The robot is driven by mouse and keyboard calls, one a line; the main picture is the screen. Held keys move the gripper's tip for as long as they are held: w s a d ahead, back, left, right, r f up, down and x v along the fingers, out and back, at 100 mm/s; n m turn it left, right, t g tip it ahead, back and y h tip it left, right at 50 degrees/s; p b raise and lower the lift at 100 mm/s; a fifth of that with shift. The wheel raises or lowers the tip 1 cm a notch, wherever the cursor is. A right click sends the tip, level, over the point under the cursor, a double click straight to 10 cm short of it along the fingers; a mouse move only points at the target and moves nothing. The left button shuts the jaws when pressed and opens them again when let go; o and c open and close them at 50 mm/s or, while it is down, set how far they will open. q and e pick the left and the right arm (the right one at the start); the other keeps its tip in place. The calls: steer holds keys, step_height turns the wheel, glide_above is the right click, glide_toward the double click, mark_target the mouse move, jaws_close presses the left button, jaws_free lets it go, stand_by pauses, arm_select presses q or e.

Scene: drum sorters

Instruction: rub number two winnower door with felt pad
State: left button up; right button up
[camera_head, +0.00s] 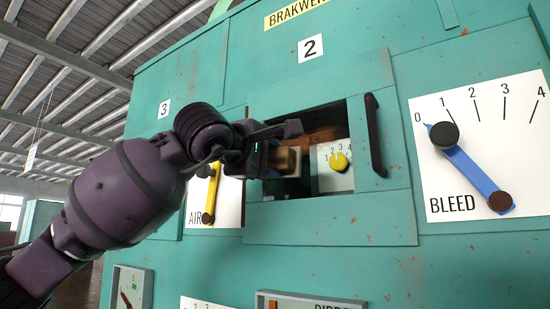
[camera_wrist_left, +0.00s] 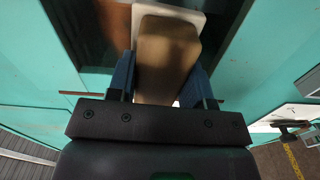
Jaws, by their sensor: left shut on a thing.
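My left gripper (camera_head: 280,160) is shut on the felt pad, a tan-brown block (camera_head: 290,160) with a pale face at its far end. In the left wrist view the block (camera_wrist_left: 168,62) sits between the blue fingers (camera_wrist_left: 160,80). The pad is in front of the opening under the "2" label, toward its left side; I cannot tell whether it touches anything. The number two winnower door seems to be the teal panel (camera_head: 395,150) with a dark upright handle, right of the opening. My right gripper is out of view.
Inside the opening is a small white dial with a yellow knob (camera_head: 339,161). A BLEED dial with a blue lever (camera_head: 475,175) is at right, and an AIR dial with a yellow lever (camera_head: 210,195) at left. More gauges line the bottom.

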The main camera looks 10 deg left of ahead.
mark_target(285, 147)
arm_select(q)
steer(key=shift+w+a, duration=0.25)
steer(key=shift+a, duration=0.4)
steer(key=shift+w+a, duration=0.25)
steer(key=shift+a, duration=0.35)
steer(key=shift+r+p, duration=0.7)
steer(key=shift+r, duration=0.2)
steer(key=shift+s+d+f, duration=0.1)
steer(key=shift+s+d, duration=0.05)
steer(key=shift+d, duration=0.15)
steer(key=shift+s+d, duration=0.15)
steer(key=shift+d, duration=0.35)
steer(key=shift+s+d, duration=0.2)
steer(key=shift+d, duration=0.45)
steer(key=shift+s+d, duration=0.15)
steer(key=shift+d, duration=0.25)
steer(key=shift+s+d, duration=0.15)
steer(key=shift+d, duration=0.2)
steer(key=shift+s+d+b, duration=0.2)
steer(key=shift+d, duration=0.3)
steer(key=shift+s+d+b, duration=0.15)
steer(key=shift+d, duration=0.3)
steer(key=shift+s+d, duration=0.25)
steer(key=shift+d, duration=0.35)
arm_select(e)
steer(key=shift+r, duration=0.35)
